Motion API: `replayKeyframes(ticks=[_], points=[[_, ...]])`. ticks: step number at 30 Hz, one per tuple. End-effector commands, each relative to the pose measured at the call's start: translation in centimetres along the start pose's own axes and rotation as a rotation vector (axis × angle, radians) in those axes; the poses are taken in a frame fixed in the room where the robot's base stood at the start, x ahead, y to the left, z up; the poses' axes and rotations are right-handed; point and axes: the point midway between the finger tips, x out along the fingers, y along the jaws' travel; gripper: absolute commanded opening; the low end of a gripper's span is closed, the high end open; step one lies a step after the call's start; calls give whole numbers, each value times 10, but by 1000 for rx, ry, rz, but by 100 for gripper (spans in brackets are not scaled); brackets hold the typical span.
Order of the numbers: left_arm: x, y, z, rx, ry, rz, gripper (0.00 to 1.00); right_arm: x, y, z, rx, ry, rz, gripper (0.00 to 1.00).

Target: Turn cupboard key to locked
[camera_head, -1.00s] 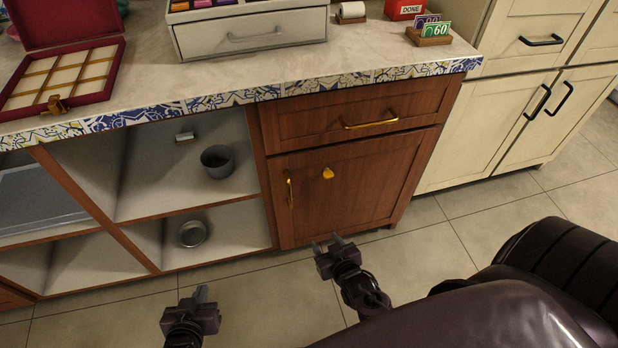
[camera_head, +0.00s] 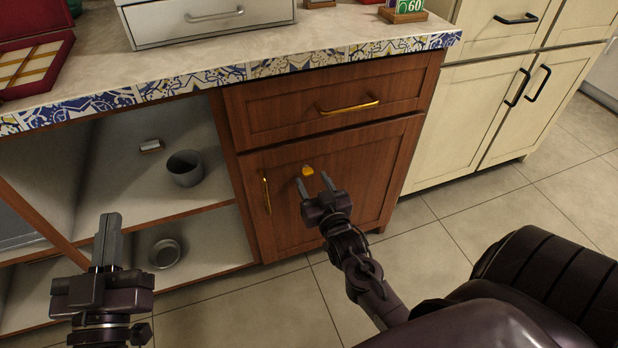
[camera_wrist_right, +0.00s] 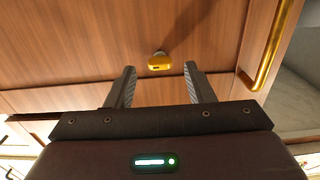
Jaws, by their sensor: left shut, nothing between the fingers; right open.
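The brown wooden cupboard door (camera_head: 350,190) is closed under a drawer, with a vertical gold handle (camera_head: 267,195) on its left side. A small gold key (camera_head: 307,171) sticks out of the upper part of the door. In the right wrist view the key (camera_wrist_right: 160,62) lies just beyond and between the fingertips, apart from both. My right gripper (camera_head: 314,182) is open and empty, its fingers pointing at the key; it also shows in the right wrist view (camera_wrist_right: 160,78). My left gripper (camera_head: 108,226) is shut and empty, in front of the open shelves at lower left.
The open shelves hold a grey pot (camera_head: 185,168), a metal bowl (camera_head: 165,253) and a small roll (camera_head: 151,145). A gold drawer handle (camera_head: 348,107) sticks out above the key. The tiled counter edge (camera_head: 250,72) overhangs the front.

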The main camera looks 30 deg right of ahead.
Motion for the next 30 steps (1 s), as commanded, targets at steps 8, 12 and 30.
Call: replayKeyframes(ticks=[8, 12, 30], points=[[1, -1, -45, 10, 214, 1, 0, 23, 0, 1, -1, 0, -1, 48], [0, -1, -55, 12, 262, 2, 0, 28, 0, 0, -1, 0, -1, 48], [0, -2, -58, 13, 272, 2, 0, 29, 0, 0, -1, -1, -1, 10]])
